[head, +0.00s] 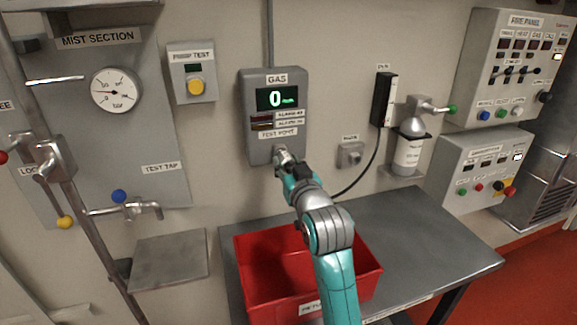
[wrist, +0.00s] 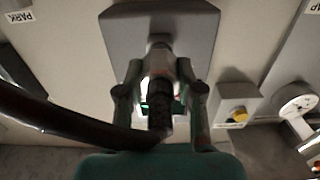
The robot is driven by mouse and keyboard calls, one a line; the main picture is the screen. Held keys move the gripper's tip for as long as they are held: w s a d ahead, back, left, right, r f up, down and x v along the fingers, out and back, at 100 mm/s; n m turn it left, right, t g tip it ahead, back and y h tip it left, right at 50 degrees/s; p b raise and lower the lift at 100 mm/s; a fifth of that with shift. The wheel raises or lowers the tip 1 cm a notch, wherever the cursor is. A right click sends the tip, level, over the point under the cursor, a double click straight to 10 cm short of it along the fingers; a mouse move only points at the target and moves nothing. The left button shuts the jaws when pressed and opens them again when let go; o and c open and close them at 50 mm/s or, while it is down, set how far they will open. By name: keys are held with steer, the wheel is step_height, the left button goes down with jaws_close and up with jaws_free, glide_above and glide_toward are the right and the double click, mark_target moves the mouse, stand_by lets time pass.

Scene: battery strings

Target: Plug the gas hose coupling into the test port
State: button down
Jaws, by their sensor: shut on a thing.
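The grey gas detector box (head: 273,95) hangs on the wall, and its green display reads 0. Its test port is at the underside, below the "TEST PORT" label (head: 278,133). My gripper (head: 286,163) is right under the box. In the wrist view my gripper (wrist: 161,85) is shut around the hose coupling (wrist: 159,68), a metal and dark cylinder pointing at the underside of the box (wrist: 158,20). The coupling's tip meets or nearly meets the port; I cannot tell whether it is seated. The black hose (wrist: 60,118) curves off left; it also shows in the head view (head: 362,178).
A red bin (head: 262,285) stands on the metal bench (head: 430,235) beneath my arm. The park holder (head: 350,154) is on the wall to the right, near a gas bottle (head: 407,155) with a regulator.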

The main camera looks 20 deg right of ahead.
steer(key=shift+w, duration=0.45)
steer(key=c, duration=0.7)
jaws_free()
steer(key=shift+o, duration=0.2)
steer(key=s, duration=1.2)
